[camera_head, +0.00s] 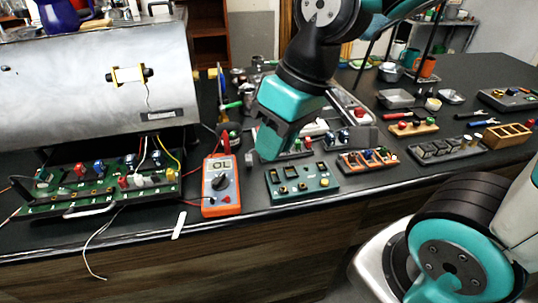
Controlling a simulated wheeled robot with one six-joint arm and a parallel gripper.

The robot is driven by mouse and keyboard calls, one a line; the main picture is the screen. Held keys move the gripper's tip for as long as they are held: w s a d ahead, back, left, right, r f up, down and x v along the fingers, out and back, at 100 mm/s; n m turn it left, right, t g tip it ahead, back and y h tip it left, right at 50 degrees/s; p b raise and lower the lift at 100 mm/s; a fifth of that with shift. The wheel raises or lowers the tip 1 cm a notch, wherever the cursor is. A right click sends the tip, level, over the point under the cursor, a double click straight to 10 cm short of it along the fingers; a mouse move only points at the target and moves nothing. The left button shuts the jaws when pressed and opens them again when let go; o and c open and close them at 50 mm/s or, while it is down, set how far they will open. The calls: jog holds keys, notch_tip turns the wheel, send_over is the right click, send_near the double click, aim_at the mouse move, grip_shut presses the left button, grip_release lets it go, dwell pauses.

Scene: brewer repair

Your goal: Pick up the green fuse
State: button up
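My gripper (268,150), teal with dark parts, hangs over the middle of the black bench. It is above and behind the dark green panel and right of the orange multimeter. I cannot tell whether its fingers are open or shut, and I see nothing clearly held. An orange tray (350,169) right of the gripper holds several small coloured parts. One small green part (382,152) shows at its right end, but it is too small to tell whether it is the green fuse. The gripper hides part of the bench behind it.
The orange multimeter (221,187) reads OL. The dark green panel (302,183) lies near the front edge. A metal brewer (70,85) stands left, with a green circuit board (105,190) and loose wires below. More trays and metal bowls (396,99) crowd the right.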

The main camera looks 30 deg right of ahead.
jog(key=w+d+f+m+t+h+b, duration=0.25)
jog(key=w+d+f+m, duration=0.3)
jog(key=w+d, duration=0.5)
jog(key=m+h+b, duration=0.1)
jog(key=m+h, duration=0.1)
jog(key=m, duration=0.1)
send_near(298, 141)
jog(key=shift+n, duration=0.25)
jog(key=p+x, duration=0.1)
jog(key=x, duration=0.3)
jog(key=shift+s, duration=0.1)
jog(key=shift+t, duration=0.25)
jog(key=shift+p+x, duration=1.05)
jog(key=shift+x, duration=1.9)
jog(key=shift+r, duration=0.1)
grip_shut()
